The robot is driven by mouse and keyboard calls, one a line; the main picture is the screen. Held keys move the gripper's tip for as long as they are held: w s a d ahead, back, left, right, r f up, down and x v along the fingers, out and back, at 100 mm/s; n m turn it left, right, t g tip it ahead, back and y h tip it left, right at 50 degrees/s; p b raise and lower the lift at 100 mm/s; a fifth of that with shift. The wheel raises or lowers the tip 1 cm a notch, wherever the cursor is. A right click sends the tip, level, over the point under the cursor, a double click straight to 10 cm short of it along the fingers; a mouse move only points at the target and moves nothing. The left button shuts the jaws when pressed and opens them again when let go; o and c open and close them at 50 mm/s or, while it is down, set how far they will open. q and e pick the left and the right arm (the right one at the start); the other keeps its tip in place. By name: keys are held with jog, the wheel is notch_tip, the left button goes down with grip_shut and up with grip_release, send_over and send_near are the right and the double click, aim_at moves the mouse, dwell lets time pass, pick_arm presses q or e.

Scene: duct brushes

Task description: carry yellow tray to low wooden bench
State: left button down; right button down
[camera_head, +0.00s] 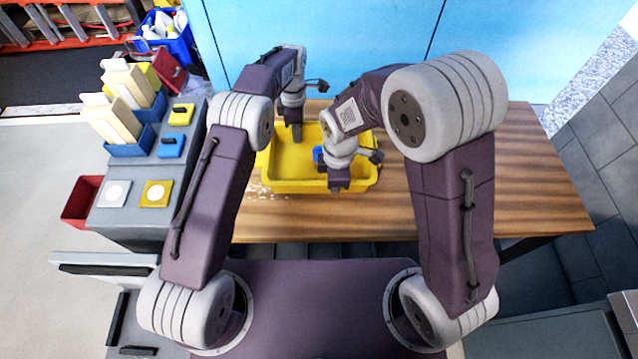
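The yellow tray (290,182) sits on the wooden bench (500,190), left of the bench's middle. Both my arms reach over the tray and hide parts of it. My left gripper (296,132) points down over the back part of the tray. My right gripper (340,186) points down over the front part, close to the front wall. I cannot tell whether either gripper touches the tray or how far its fingers are apart. A small blue thing (318,155) shows in the tray, partly hidden by my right wrist.
A grey cabinet (140,215) with blue card holders, cards and small coloured boxes stands at the left. A red bin (80,201) is beside it. A blue crate (170,42) is at the back left. Pale debris (265,190) lies by the tray. The bench's right side is clear.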

pick_arm(q)
jog(key=shift+s+r, duration=0.1)
jog(key=shift+r, duration=0.1)
pick_arm(e)
jog(key=shift+r, duration=0.2)
pick_arm(q)
jog(key=shift+f, duration=0.1)
pick_arm(e)
jog(key=shift+f, duration=0.1)
